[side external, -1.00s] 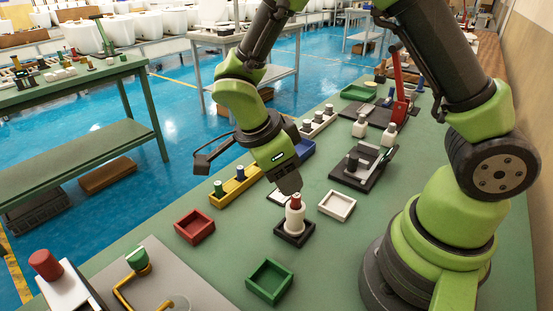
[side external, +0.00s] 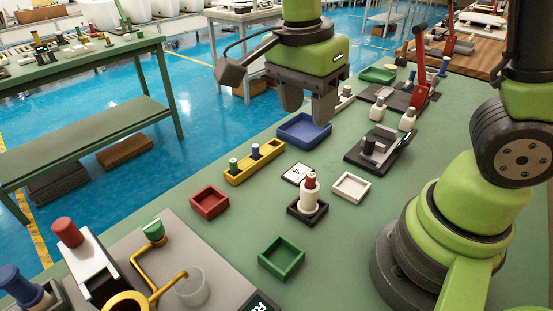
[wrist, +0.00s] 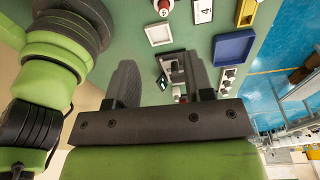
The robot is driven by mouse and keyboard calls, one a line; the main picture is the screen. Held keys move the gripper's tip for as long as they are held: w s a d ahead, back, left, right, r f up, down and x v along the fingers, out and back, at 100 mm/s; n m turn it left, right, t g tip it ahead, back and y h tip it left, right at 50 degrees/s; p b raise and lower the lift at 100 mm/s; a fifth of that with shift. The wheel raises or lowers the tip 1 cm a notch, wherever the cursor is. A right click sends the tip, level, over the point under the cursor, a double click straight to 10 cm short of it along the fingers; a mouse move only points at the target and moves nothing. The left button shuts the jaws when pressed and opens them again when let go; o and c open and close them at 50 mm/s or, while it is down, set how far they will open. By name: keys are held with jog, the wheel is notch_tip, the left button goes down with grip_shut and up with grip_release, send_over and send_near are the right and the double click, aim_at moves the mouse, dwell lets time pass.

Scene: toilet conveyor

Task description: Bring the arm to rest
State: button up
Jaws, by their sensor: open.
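My gripper (side external: 307,110) is open and empty, raised above the green bench, its fingers pointing down in the side view. In the wrist view its two fingers (wrist: 161,72) stand apart with only bench items seen beyond them. Below and in front of it, a white bottle with a red top (side external: 309,195) stands upright in a small black tray (side external: 294,210). The bottle also shows at the top of the wrist view (wrist: 165,6). My gripper is clear of it and touches nothing.
Near the bottle are a white tray (side external: 351,187), red tray (side external: 209,202), green tray (side external: 282,258) and yellow rack (side external: 255,161). A blue tray (side external: 304,130) lies under my gripper. A black fixture (side external: 378,147) and red-handled press (side external: 419,88) stand to the right.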

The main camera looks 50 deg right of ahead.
jog(key=s+d+r+n+t+y, duration=0.1)
jog(key=s+r+n+t+y, duration=0.2)
jog(key=s+r+n+t, duration=0.4)
jog(key=s+r+n, duration=0.1)
jog(key=s+n, duration=0.1)
jog(key=n, duration=0.6)
jog(key=shift+r+t+y, duration=0.25)
jog(key=shift+t+y, duration=0.05)
